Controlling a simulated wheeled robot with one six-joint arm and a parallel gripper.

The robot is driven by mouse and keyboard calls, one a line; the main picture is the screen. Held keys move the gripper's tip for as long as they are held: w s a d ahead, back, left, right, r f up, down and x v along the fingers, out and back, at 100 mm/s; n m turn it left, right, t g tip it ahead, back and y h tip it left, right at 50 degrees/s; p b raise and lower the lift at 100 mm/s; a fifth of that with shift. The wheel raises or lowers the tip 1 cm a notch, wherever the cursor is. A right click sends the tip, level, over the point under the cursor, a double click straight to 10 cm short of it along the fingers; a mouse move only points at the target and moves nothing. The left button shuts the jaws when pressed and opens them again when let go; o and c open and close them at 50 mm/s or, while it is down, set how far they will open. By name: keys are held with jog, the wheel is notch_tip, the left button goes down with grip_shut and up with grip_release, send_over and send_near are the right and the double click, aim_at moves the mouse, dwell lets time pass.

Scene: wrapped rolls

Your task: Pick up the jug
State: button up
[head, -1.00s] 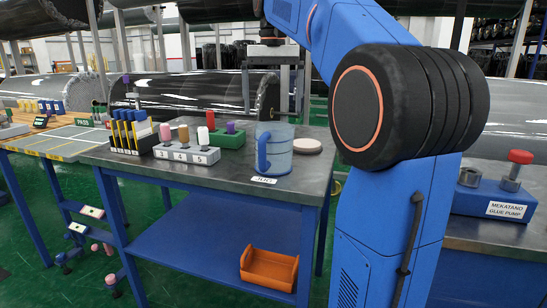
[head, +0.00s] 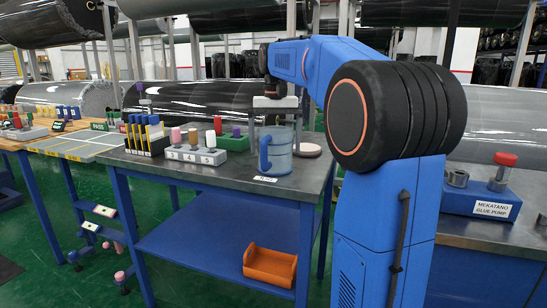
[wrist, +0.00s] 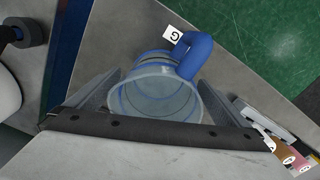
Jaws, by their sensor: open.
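The jug (head: 279,153) is translucent blue with a solid blue handle on its left side. It stands upright near the front edge of the grey table (head: 230,180), behind a small white label (head: 265,179). My gripper (head: 275,118) is above the jug in the head view, pointing down. In the wrist view the open mouth of the jug (wrist: 155,100) lies between my two open fingers (wrist: 157,88), one on each side, with the handle at the upper right. I cannot tell whether the fingers touch the jug.
A numbered grey block with pegs (head: 193,154) and a green block (head: 235,142) stand left of the jug. A round pale disc (head: 307,150) lies to its right. An orange tray (head: 270,266) sits on the lower shelf. A blue glue pump (head: 480,200) stands at right.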

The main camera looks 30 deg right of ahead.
jog(key=shift+c, duration=0.3)
jog(key=c, duration=1)
jog(key=shift+c, duration=0.2)
